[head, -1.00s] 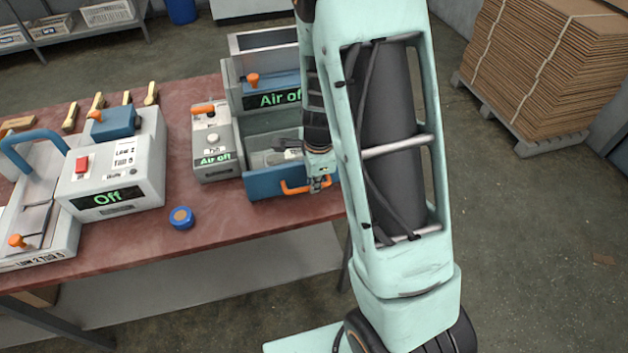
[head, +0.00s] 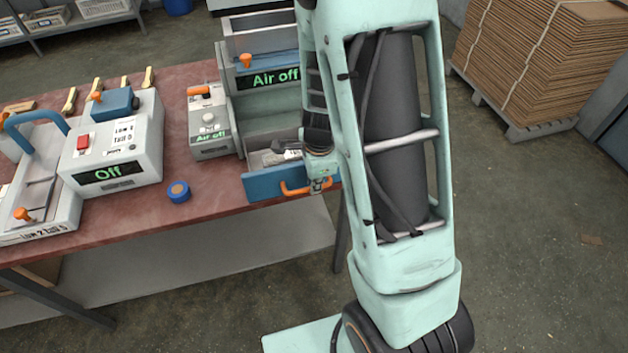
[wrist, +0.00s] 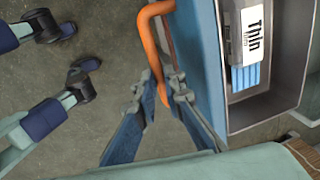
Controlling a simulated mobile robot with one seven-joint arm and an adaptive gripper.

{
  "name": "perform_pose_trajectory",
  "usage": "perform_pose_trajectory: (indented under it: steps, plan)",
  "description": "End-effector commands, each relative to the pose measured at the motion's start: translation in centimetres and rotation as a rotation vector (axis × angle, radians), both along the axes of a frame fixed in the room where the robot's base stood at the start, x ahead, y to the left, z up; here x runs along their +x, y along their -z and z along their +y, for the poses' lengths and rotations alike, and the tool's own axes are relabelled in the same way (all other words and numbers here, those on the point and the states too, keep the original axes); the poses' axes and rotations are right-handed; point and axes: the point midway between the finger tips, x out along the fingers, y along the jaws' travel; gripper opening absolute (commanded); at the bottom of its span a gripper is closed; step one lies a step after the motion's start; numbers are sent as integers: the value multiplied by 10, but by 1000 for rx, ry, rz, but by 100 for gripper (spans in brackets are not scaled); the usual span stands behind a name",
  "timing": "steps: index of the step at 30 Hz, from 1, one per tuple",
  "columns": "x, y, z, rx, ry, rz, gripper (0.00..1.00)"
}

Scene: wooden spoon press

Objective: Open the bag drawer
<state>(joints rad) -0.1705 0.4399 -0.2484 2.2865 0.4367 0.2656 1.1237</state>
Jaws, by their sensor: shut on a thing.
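The bag drawer (head: 275,184) has a blue front and an orange handle (head: 296,189). It is pulled out of the grey machine marked "Air off" (head: 262,110). In the wrist view the drawer (wrist: 275,108) shows its light grey tray, with a white packet marked "Thin" (wrist: 252,35) and blue items inside. My gripper (head: 317,186) is at the right end of the handle in the head view. In the wrist view my gripper (wrist: 163,95) is shut on the orange handle (wrist: 150,40), near one end. My arm hides the drawer's right side in the head view.
A small grey "Air off" box (head: 208,122) stands left of the drawer machine. A white "Off" box (head: 115,142) and a blue round object (head: 178,191) are on the red table (head: 218,194). Stacked cardboard (head: 540,55) stands at the back right.

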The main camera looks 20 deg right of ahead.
Motion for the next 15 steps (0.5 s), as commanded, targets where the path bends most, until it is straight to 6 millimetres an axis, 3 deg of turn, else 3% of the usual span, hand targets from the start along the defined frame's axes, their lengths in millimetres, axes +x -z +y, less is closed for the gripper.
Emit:
perform_pose_trajectory:
  steps: [1, 2, 6, 15]
  plan:
    - [0, 0, 0, 1, 0, 0, 0]
    - [0, 0, 0, 1, 0, -1, 11]
    - [0, 0, 0, 0, 0, -1, 26]
    - [0, -1, 0, 0, 0, -1, 27]
